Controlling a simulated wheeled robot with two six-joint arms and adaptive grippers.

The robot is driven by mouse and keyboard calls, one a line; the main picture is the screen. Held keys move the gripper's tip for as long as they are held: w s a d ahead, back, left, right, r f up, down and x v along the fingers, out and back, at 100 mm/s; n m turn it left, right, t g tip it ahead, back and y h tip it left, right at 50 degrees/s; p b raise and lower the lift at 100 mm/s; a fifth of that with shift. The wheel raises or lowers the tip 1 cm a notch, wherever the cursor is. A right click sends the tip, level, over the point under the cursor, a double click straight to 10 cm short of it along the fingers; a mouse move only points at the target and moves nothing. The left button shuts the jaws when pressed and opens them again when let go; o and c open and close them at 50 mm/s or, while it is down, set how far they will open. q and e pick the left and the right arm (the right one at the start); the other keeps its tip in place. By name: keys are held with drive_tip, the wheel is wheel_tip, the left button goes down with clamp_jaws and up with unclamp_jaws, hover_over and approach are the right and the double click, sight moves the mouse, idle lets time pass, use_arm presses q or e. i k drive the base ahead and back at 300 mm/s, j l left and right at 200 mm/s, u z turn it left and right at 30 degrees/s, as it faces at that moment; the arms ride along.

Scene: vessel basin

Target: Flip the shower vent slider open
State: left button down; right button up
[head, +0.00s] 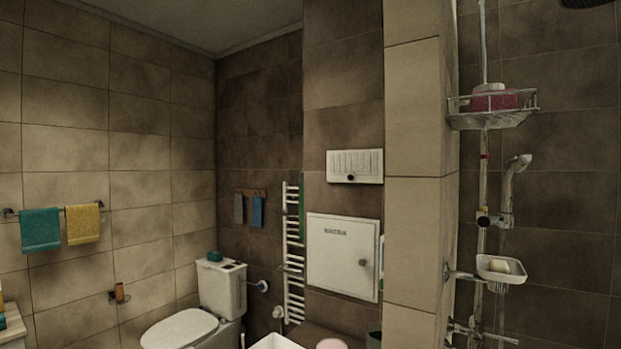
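A white slatted vent (355,163) is set high on the dark tiled wall, just left of the light tiled wall edge. A small dark knob (350,177) shows at its lower edge, left of the middle. The slats look pale, and I cannot tell whether they are open or shut. Neither of my grippers is in view.
A white wall cabinet (343,256) with a knob is below the vent. A towel radiator (293,255) and toilet (182,330) stand to the left. A light tiled wall (414,170) juts out on the right, before the shower rail (482,200) and caddy (490,120).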

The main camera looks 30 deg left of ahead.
sight(351, 177)
drive_tip(key=i+j, duration=0.15)
drive_tip(key=j, duration=0.25)
drive_tip(key=i+j, duration=0.1)
drive_tip(key=j, duration=0.3)
drive_tip(key=i+j, duration=0.15)
drive_tip(key=j, duration=0.25)
drive_tip(key=i+j, duration=0.15)
drive_tip(key=j, duration=0.25)
drive_tip(key=i+j, duration=0.15)
drive_tip(key=j, duration=0.3)
